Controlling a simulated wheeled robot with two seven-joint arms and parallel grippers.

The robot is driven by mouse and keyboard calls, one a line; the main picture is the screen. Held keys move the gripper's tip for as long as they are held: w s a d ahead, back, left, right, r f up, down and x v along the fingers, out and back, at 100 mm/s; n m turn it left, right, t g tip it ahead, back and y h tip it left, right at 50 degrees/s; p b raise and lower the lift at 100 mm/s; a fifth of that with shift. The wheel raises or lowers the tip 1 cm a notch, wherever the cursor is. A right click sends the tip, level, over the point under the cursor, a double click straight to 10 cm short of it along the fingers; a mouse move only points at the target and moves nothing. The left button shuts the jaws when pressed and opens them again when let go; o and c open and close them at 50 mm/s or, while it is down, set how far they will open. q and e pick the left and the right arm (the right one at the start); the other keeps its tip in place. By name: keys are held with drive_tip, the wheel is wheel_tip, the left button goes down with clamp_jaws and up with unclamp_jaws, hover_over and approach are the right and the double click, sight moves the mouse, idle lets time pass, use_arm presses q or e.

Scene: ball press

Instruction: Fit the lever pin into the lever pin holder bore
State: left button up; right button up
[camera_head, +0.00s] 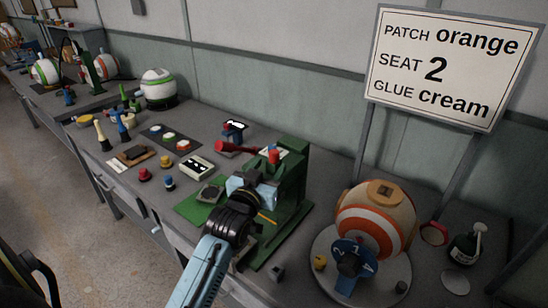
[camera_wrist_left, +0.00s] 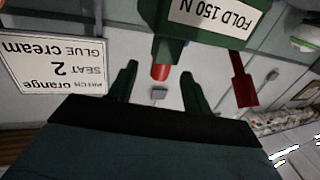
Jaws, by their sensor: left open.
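A green press (camera_head: 290,190) stands on the bench; its label "FOLD 150 N" shows upside down in the left wrist view (camera_wrist_left: 210,14). A red lever (camera_head: 232,147) sticks out from its far left side and also shows in the wrist view (camera_wrist_left: 243,85). A short red peg (camera_head: 274,157) sits at the press; I cannot tell if it is the lever pin. My left gripper (camera_wrist_left: 160,85) is open, with the red peg's end (camera_wrist_left: 161,72) appearing between or beyond its fingers. In the head view its wrist hides the press's lower front. The holder bore is not discernible. My right gripper is not in view.
An orange-and-white striped ball (camera_head: 375,220) stands on a round plate right of the press. A sign (camera_head: 445,65) rises behind it. Small knobs, trays and a white ball (camera_head: 158,88) crowd the bench left of the press. A dark bottle (camera_head: 466,247) stands at right.

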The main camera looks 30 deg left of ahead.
sight(272, 159)
use_arm(q)
drive_tip(key=w, duration=0.3)
drive_tip(key=w+a, duration=0.1)
drive_tip(key=w, duration=0.1)
drive_tip(key=shift+a+r, duration=0.1)
drive_tip(key=shift+r, duration=0.25)
drive_tip(key=shift+s, duration=0.1)
drive_tip(key=shift+c, duration=0.2)
drive_tip(key=c, duration=1)
